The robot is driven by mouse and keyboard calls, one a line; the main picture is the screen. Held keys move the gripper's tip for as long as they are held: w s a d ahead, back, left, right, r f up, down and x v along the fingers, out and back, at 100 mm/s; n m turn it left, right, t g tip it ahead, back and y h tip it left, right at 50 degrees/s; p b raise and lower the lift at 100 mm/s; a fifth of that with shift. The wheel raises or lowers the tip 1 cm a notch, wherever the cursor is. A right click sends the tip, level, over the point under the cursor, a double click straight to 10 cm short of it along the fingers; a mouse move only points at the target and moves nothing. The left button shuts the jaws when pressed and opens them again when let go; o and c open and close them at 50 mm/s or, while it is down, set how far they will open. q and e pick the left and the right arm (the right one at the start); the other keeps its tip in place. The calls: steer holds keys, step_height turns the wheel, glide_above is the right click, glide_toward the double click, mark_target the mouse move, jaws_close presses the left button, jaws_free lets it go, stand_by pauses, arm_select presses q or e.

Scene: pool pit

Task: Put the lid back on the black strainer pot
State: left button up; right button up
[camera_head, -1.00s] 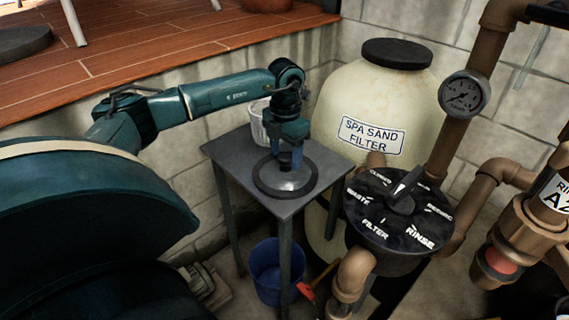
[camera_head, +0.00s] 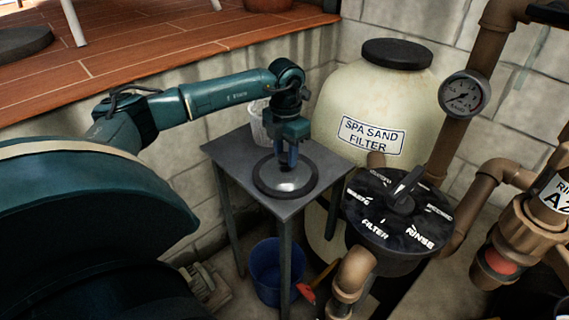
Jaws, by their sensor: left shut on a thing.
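The lid (camera_head: 287,187) is a round disc with a dark rim and a pale, see-through-looking middle. It is over the small grey table, and I cannot tell whether it touches the top. My left gripper (camera_head: 287,163) points down at the lid's middle and is shut on it. The black strainer pot is not clearly seen in this view. My right gripper is not in view.
A white basket (camera_head: 258,122) stands at the back of the grey table (camera_head: 232,156), behind my left gripper. The sand filter tank (camera_head: 338,105) and black valve head (camera_head: 400,225) are close on the right. A blue bucket (camera_head: 266,273) stands below. Brown pipes (camera_head: 455,170) fill the right side.

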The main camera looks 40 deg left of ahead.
mark_target(286, 156)
arm_select(q)
steer(key=shift+r, duration=0.15)
steer(key=shift+r+p, duration=2.05)
steer(key=shift+r, duration=0.4)
steer(key=shift+f, duration=0.1)
